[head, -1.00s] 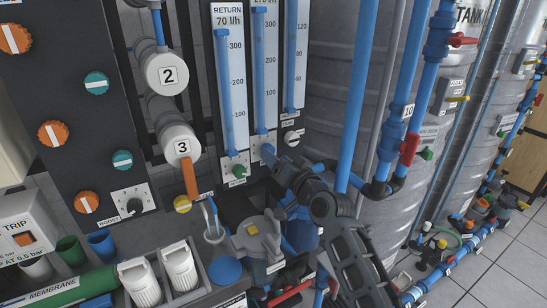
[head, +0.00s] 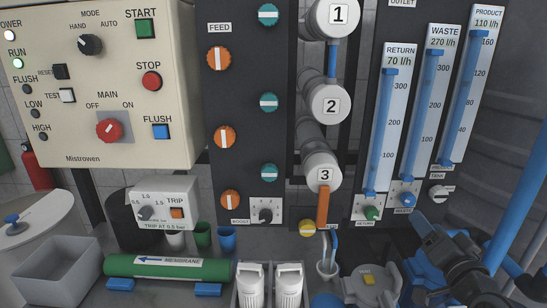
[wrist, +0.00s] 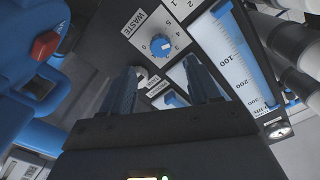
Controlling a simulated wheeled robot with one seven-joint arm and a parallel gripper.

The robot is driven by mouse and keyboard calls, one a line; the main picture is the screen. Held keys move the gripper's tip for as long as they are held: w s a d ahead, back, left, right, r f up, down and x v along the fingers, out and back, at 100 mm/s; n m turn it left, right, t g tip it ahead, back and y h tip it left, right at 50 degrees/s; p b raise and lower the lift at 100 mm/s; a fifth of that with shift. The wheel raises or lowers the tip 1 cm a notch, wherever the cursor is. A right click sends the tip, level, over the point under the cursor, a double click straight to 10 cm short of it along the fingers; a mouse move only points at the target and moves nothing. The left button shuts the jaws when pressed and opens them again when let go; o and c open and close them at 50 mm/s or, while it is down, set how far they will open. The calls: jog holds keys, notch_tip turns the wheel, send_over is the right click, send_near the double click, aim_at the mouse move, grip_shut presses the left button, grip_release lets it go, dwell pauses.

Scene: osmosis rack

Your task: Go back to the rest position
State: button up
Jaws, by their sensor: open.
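My gripper (wrist: 160,75) is open and empty in the wrist view, with its two dark fingers apart and pointing at the panel. A blue WASTE knob (wrist: 160,47) on a white dial plate shows beyond the gap between the fingers, and I see no contact with it. In the head view my dark arm (head: 465,265) is at the lower right, below and in front of the flow meters. The fingertips are hard to make out there. The blue knob under the WASTE meter (head: 407,200) is just above the arm's end.
Blue piping (head: 515,230) rises close beside my arm on the right. A pump-like grey fitting (head: 370,285) and white filter cups (head: 288,285) stand below. The control box (head: 100,80) is at the left.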

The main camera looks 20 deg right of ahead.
jog(key=s+a+f+n+g+y, duration=0.1)
jog(key=s+a+f+n, duration=0.1)
jog(key=s+a+f, duration=0.45)
jog(key=s+a+f+n+g+y, duration=0.1)
jog(key=s+a+f+n, duration=0.15)
jog(key=s+a, duration=0.65)
jog(key=s+a+r+n+y, duration=0.1)
jog(key=s+a+r, duration=0.1)
jog(key=s, duration=0.5)
jog(key=s+a+r+n+y, duration=0.1)
jog(key=s+a+r+n, duration=0.1)
jog(key=s, duration=0.6)
jog(key=s+a+r+n+y, duration=0.1)
jog(key=s+a+n, duration=0.1)
jog(key=s, duration=0.5)
jog(key=shift+s+a+r+g, duration=0.3)
jog(key=shift+a+r, duration=0.1)
jog(key=shift+a, duration=0.35)
jog(key=shift+n, duration=0.25)
dwell(0.3)
